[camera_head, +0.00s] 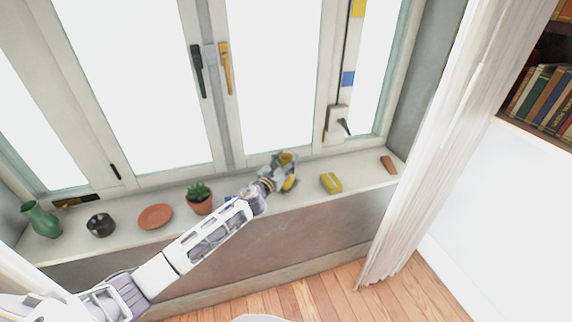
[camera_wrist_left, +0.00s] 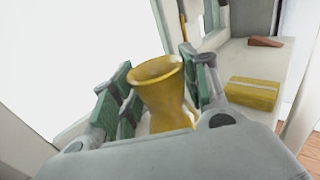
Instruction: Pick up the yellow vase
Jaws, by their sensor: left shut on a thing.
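The yellow vase (camera_wrist_left: 160,90) stands between the green-padded fingers of my left gripper (camera_wrist_left: 163,100) in the left wrist view. Its flared mouth faces up and its lower part is hidden by the gripper body. In the head view, the vase (camera_head: 288,183) shows partly behind my left gripper (camera_head: 279,172), over the window sill. The left gripper is shut on the vase. I cannot tell whether the vase still touches the sill. My right gripper is not in view.
On the sill (camera_head: 235,221) stand a green vase (camera_head: 41,220), a dark round pot (camera_head: 101,225), a terracotta saucer (camera_head: 155,217) and a potted plant (camera_head: 199,203). A yellow box (camera_head: 331,183) and a brown wedge (camera_head: 388,165) lie to the right. Window panes rise behind; a curtain (camera_head: 430,140) hangs at right.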

